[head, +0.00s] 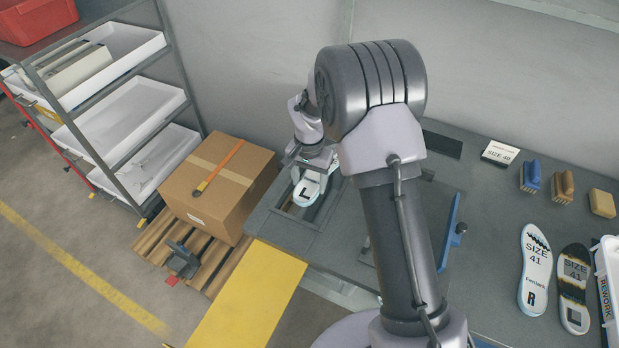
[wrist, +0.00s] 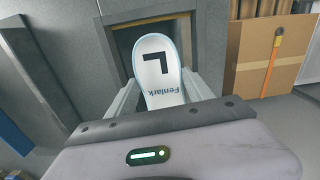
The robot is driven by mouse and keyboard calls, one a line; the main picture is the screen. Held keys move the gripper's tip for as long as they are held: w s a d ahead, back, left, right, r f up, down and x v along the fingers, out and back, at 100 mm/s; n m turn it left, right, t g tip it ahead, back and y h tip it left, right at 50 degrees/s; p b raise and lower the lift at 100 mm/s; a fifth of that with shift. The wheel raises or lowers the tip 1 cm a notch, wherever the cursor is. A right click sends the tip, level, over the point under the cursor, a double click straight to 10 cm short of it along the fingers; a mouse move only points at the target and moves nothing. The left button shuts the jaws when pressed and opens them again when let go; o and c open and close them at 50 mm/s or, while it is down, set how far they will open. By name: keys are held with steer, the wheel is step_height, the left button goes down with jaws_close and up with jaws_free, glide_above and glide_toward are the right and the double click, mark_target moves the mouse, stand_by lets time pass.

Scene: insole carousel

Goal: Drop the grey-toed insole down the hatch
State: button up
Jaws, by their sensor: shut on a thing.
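My gripper (head: 316,172) is shut on a white insole (head: 307,191) with a black L on its heel. In the wrist view the held insole (wrist: 161,68) also reads "Fenlark", and its heel points away from the palm. Its toe end is hidden by my gripper, so the toe colour cannot be told. The hatch (head: 318,222) is a framed opening at the left end of the grey bench. The insole is over the hatch, its height above it unclear. In the wrist view the hatch frame (wrist: 113,50) surrounds the heel.
A white R insole (head: 535,268) and a black-and-white L insole (head: 573,285) lie on the right of the bench, beside a rework tray (head: 605,290). Brushes (head: 530,177) stand behind them. A cardboard box (head: 215,185) on a pallet and a yellow panel (head: 245,300) border the hatch end.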

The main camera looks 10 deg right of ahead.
steer(key=shift+f, duration=0.2)
steer(key=o, duration=1.4)
steer(key=shift+o, duration=0.2)
step_height(320, 180, up, 17)
steer(key=p, duration=0.6)
steer(key=shift+r, duration=0.2)
steer(key=s+r+t+y+b, duration=0.1)
steer(key=s+r+t+b, duration=0.1)
steer(key=s+r, duration=0.85)
steer(key=s+r+n+t+y+b, duration=0.1)
steer(key=s+n+t+b, duration=0.1)
steer(key=s, duration=1.5)
steer(key=shift+s+d+r+t, duration=0.2)
steer(key=shift+s+r+t, duration=0.1)
steer(key=shift+t, duration=0.6)
